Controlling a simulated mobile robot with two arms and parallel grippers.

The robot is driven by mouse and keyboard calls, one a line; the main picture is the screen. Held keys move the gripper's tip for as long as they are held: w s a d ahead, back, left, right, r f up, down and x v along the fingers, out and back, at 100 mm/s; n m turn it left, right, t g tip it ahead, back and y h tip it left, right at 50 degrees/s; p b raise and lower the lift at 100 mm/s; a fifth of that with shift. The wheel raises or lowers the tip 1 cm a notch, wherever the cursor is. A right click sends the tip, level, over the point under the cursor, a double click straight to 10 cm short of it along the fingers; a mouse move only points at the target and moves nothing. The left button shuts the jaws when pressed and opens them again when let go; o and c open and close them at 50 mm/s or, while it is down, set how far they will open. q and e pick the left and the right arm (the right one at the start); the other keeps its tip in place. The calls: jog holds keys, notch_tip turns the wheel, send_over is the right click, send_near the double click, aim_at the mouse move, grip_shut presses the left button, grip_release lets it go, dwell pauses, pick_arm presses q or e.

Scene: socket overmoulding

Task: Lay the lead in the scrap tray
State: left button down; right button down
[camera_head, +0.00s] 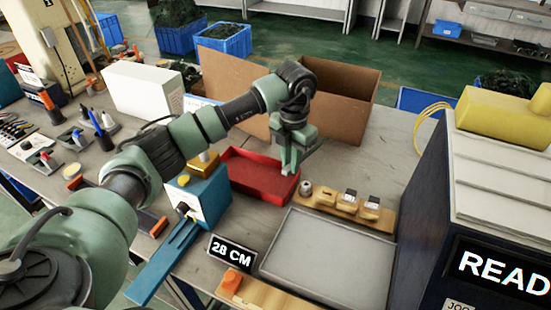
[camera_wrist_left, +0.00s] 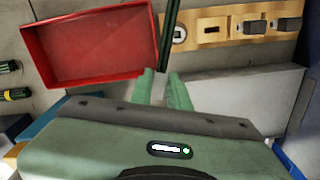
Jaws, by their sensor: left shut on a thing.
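The red scrap tray (camera_head: 262,178) lies on the bench in the middle of the head view, and it fills the upper left of the left wrist view (camera_wrist_left: 95,75). My left gripper (camera_head: 289,169) is over the tray's right end in the head view. In the wrist view my left gripper (camera_wrist_left: 163,77) is shut on a thin dark strip, which looks like the lead (camera_wrist_left: 168,35). The lead runs up the picture beside the tray's right wall. I cannot make out the lead in the head view. My right gripper is not in view.
A wooden rack (camera_head: 349,205) with several small sockets stands right of the tray. A grey flat tray (camera_head: 328,258) lies in front. A blue fixture (camera_head: 203,195) is on the left, an open cardboard box (camera_head: 340,100) behind, and a dark machine (camera_head: 440,200) at right.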

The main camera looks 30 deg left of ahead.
pick_arm(q)
jog(key=w+a+f+n+p, duration=0.1)
jog(key=w+a+f+n, duration=0.15)
jog(key=n, duration=0.65)
jog(key=n+p, duration=0.1)
jog(key=n, duration=1.2)
send_near(276, 185)
jog(key=shift+a+r, duration=0.1)
jog(key=shift+m, duration=0.3)
jog(key=shift+f, duration=0.9)
jog(key=shift+f+b, duration=1.6)
jog(key=shift+f, duration=0.85)
